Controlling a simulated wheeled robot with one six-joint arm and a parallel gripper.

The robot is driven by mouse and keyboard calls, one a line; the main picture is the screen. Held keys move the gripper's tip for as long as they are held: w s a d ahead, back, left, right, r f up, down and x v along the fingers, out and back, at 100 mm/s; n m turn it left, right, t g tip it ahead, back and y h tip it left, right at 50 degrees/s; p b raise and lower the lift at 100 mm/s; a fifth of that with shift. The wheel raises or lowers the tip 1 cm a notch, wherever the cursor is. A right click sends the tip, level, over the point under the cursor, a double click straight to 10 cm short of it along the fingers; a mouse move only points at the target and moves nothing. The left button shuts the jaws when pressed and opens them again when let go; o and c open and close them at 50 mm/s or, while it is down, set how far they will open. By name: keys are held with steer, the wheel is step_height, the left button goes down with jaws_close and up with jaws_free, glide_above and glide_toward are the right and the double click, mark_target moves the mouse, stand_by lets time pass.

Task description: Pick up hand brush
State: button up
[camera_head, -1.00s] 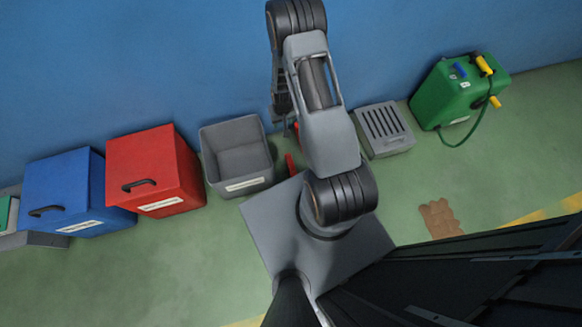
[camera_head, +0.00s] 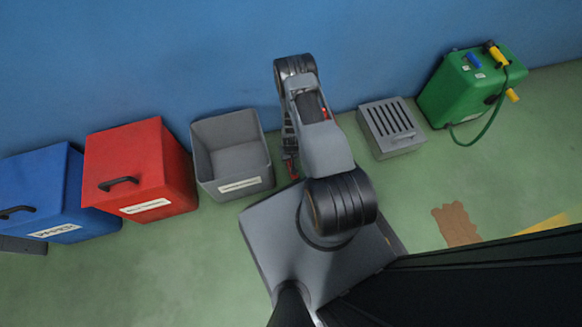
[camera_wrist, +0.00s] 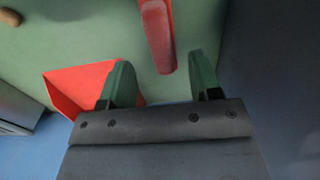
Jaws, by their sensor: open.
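A long red bar (camera_wrist: 157,35), which looks like the hand brush handle, enters from the top edge of the wrist view. Its rounded end lies ahead of the gap between my fingertips, and nothing is gripped. My gripper (camera_wrist: 161,76) is open, with its green fingers apart. A wider red piece (camera_wrist: 75,88), perhaps a dustpan, is partly behind the left finger. In the head view my gripper (camera_head: 290,160) hangs beside the grey bin, and a small red part (camera_head: 292,170) shows at it. Bristles cannot be made out.
An open grey bin (camera_head: 232,155) stands left of my arm, then a red box (camera_head: 140,165) and a blue box (camera_head: 45,195). A slotted grey case (camera_head: 392,128) and a green canister (camera_head: 470,85) stand right. The blue wall (camera_head: 180,60) is close behind. A brown patch (camera_head: 456,224) lies on the floor.

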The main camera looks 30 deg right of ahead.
steer(key=shift+w+f+b, duration=0.15)
steer(key=shift+f+b, duration=1.8)
steer(key=shift+f, duration=0.85)
jaws_close()
steer(key=shift+r, duration=0.1)
step_height(320, 180, up, 10)
steer(key=p, duration=0.7)
